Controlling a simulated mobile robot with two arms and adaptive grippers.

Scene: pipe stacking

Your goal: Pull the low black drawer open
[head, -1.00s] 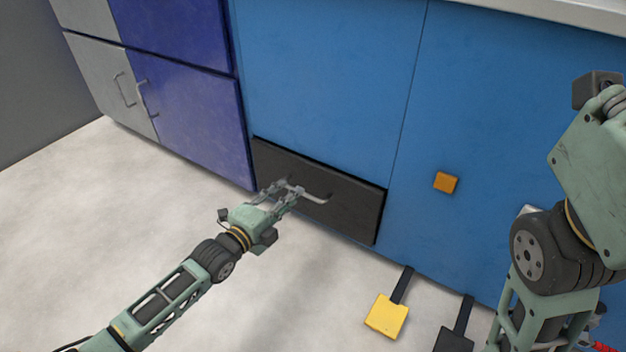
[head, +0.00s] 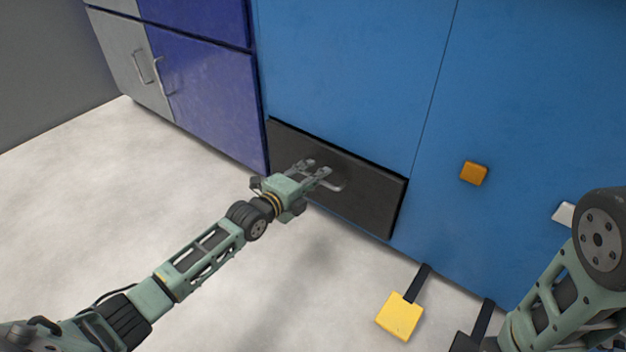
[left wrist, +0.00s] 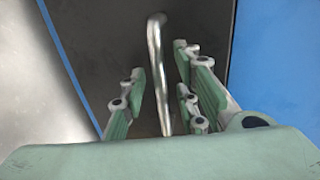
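The low black drawer (head: 372,196) sits at the bottom of the blue cabinet in the head view, its front looking closed. Its metal bar handle (head: 338,187) sticks out from the front. My left gripper (head: 318,170) is at the handle, its fingers close to the drawer front. In the left wrist view, the handle (left wrist: 155,60) runs between the two open fingers (left wrist: 162,100), with a gap visible on each side. The handle's lower end is hidden behind the gripper body. My right arm shows at the right edge, but its gripper is out of view.
A yellow pedal (head: 399,317) and a black pedal (head: 466,342) stick out low, right of the drawer. An orange button (head: 474,173) is on the blue cabinet (head: 345,70). Purple cabinet doors (head: 205,95) stand to the left. The pale floor (head: 130,190) before the drawer is clear.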

